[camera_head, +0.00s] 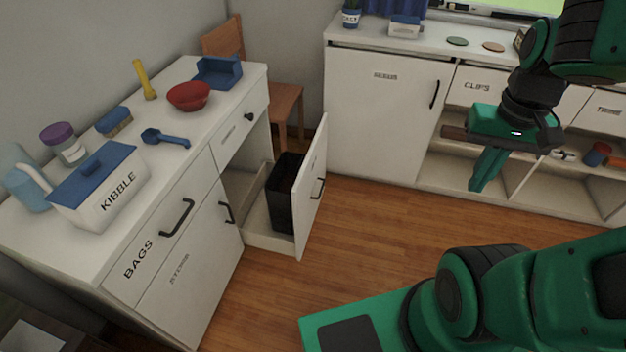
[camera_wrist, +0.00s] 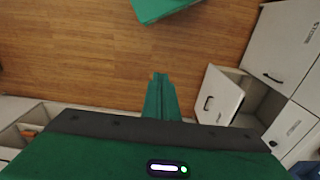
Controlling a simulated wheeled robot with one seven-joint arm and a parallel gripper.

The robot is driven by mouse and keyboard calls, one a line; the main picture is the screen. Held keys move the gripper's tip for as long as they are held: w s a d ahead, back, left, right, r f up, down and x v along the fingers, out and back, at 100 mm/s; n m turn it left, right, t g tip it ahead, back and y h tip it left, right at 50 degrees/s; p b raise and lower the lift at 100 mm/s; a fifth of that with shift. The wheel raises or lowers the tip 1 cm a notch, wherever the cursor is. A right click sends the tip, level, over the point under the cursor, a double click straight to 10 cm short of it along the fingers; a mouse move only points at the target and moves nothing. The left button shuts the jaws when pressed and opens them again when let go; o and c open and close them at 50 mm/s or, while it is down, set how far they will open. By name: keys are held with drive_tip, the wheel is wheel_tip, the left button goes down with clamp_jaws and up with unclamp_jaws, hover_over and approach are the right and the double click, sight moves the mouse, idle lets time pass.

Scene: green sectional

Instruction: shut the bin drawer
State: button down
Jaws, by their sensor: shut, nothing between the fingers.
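The bin drawer (camera_head: 312,190) stands pulled out from the left counter, its white front upright with a dark handle on its outer face. A black bin (camera_head: 283,192) sits inside it, behind the front. In the wrist view the open drawer front (camera_wrist: 219,96) shows to the right of my fingers. My gripper (camera_head: 479,186) is green, points down and is shut and empty. It hangs above the floor to the right of the drawer, clear of it. The closed fingers also show in the wrist view (camera_wrist: 160,78).
The left counter (camera_head: 215,122) holds a kibble box (camera_head: 100,185), a red bowl (camera_head: 188,96) and a blue scoop (camera_head: 165,138). A wooden chair (camera_head: 285,100) stands behind the drawer. Shelves (camera_head: 440,172) line the back right. The wooden floor (camera_head: 370,240) between is clear.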

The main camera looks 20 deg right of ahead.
drive_tip(key=w+f+n+t, duration=0.15)
drive_tip(key=w+f, duration=0.35)
drive_tip(key=w, duration=0.8)
drive_tip(key=t+y, duration=0.3)
drive_tip(key=t, duration=0.2)
approach(309, 168)
wheel_tip(309, 168, down, 3)
drive_tip(key=shift+w+a, duration=0.65)
drive_tip(key=shift+w, duration=0.2)
drive_tip(key=shift+w, duration=0.1)
